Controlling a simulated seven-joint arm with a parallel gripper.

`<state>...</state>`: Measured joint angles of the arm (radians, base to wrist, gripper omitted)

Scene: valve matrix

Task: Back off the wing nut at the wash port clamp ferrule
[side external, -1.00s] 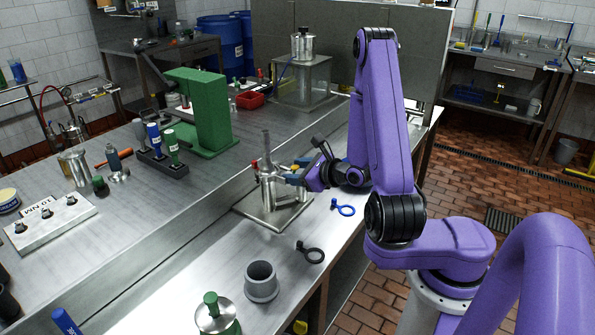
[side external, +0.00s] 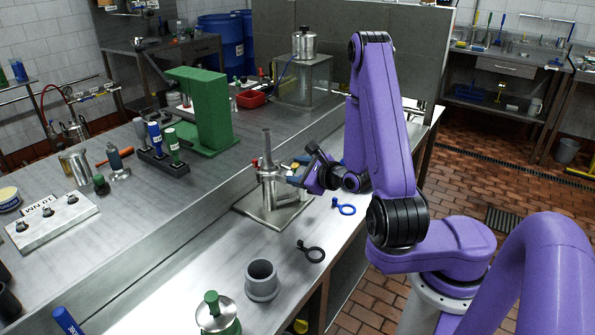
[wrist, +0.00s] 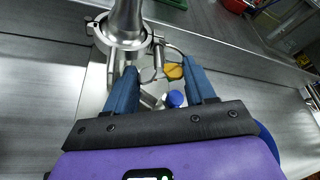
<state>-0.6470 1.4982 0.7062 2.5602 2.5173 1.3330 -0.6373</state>
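The steel wash port assembly (side external: 268,185) stands upright on a square plate (side external: 250,208) on the bench. In the wrist view its round clamp ferrule (wrist: 122,38) joins a vertical pipe at upper left. Small metal fittings show at the clamp's sides; I cannot tell surely which is the wing nut. A yellow cap (wrist: 174,72) and a blue cap (wrist: 175,98) show between my fingers. My gripper (wrist: 160,66) is open, its two blue fingers apart with nothing visibly pinched. In the side view my gripper (side external: 293,180) is close to the assembly's right side; contact cannot be told.
A blue ring tool (side external: 345,209) and a black ring tool (side external: 312,252) lie on the bench near its front edge. A grey cup (side external: 261,281) stands nearer the camera. A green press (side external: 205,110) is behind at left. Bare bench lies around the plate.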

